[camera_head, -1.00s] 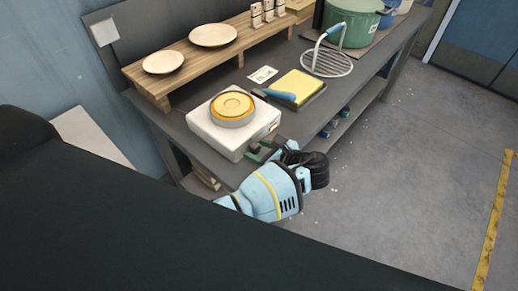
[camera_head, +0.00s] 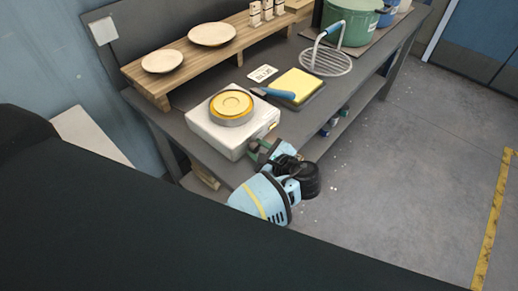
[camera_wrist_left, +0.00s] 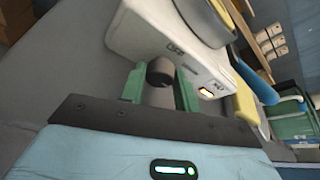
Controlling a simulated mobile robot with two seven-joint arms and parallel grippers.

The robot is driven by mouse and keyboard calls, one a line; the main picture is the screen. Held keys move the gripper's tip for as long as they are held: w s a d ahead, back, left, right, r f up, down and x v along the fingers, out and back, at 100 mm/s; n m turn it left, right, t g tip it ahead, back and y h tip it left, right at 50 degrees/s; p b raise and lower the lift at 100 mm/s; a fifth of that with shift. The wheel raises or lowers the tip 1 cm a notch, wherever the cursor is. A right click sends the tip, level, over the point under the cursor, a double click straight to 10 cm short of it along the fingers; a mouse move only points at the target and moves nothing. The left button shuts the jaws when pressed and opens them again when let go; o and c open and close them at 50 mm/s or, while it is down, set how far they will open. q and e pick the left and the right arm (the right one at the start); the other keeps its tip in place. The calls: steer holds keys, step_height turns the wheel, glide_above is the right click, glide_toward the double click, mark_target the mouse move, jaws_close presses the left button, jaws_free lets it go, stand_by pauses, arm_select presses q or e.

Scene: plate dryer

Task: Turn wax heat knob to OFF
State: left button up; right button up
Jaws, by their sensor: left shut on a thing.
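The white wax heater (camera_head: 213,133) stands on the dark bench with a round pot of yellow wax (camera_head: 232,104) on top. Its dark round heat knob (camera_wrist_left: 160,72) is on the front face, with an "OFF" label printed to its upper right in the left wrist view. The knob's pointer cannot be made out. My right gripper is not in view.
A dark tray with a yellow block (camera_head: 298,83) and a blue-handled tool (camera_head: 278,93) lies right of the heater. Behind are a wooden shelf (camera_head: 200,62) with plates, a wire rack (camera_head: 326,62) and a green pot (camera_head: 350,22). The floor in front is clear.

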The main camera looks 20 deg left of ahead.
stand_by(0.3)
arm_select(q)
steer(key=o, duration=1)
steer(key=shift+c, duration=0.2)
